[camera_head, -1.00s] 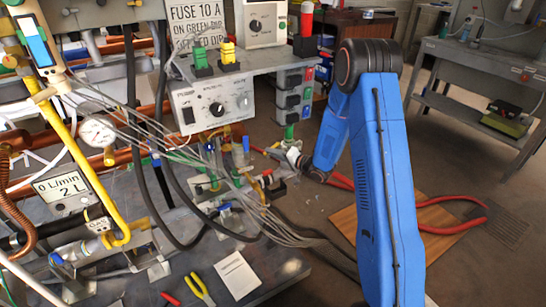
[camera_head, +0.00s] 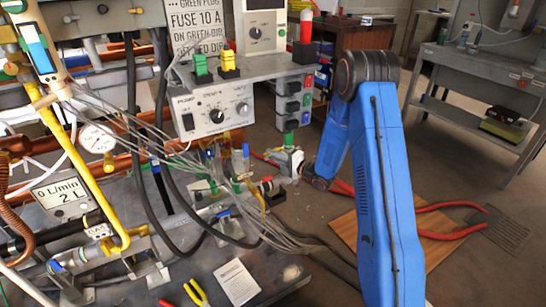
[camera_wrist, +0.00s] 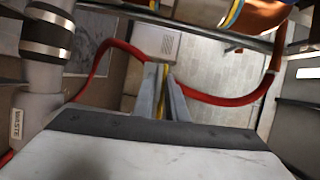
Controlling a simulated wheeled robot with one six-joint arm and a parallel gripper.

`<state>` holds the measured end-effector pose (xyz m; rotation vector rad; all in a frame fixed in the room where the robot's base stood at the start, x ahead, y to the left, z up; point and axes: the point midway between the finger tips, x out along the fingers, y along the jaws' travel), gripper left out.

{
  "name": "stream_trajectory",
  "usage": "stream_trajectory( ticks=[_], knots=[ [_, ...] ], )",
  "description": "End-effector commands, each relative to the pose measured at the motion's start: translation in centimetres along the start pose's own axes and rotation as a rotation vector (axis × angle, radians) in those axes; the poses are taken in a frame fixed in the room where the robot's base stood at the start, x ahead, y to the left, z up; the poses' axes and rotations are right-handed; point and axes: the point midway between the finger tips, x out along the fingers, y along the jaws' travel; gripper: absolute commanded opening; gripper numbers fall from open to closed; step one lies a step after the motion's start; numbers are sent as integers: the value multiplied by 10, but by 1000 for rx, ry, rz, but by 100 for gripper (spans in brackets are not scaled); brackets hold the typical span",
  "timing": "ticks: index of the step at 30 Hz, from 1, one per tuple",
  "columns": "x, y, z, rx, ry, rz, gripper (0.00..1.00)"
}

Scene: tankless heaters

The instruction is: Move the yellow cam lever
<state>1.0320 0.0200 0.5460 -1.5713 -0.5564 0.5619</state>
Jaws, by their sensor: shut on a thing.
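My gripper (camera_wrist: 163,92) is shut on a thin yellow piece (camera_wrist: 161,77), which shows as a narrow strip between the two grey fingers in the wrist view. It looks like the yellow cam lever, but most of it is hidden by the fingers. In the head view my gripper (camera_head: 287,160) is at the right end of the pipework, below the shelf with the switch boxes. It is small there, and the lever cannot be made out in it.
A red hose (camera_head: 435,207) runs behind my arm over a wooden board (camera_head: 362,222). Grey cables (camera_head: 270,225) and a pressure gauge (camera_head: 97,138) lie left of the gripper. A grey pipe (camera_wrist: 43,75) stands at the left in the wrist view. Yellow-handled pliers (camera_head: 196,292) lie on the bench.

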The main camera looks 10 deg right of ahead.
Motion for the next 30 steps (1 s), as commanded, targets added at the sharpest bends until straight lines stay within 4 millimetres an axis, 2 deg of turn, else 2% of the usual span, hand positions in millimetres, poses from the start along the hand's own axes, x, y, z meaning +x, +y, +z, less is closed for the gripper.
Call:
stream_trajectory(
  ticks=[4, 5, 6, 17, 23, 30],
  knots=[
    [-1, 0, -2, 1, 4, 0, 0],
    [-1, 0, -2, 1, 5, 0, 14],
    [-1, 0, -2, 1, 4, 0, 20],
    [-4, 0, -1, 0, 3, 0, 20],
    [-28, 0, -2, 0, 4, 1, 20],
    [-76, 0, -2, 1, 5, 1, 20]
  ],
)
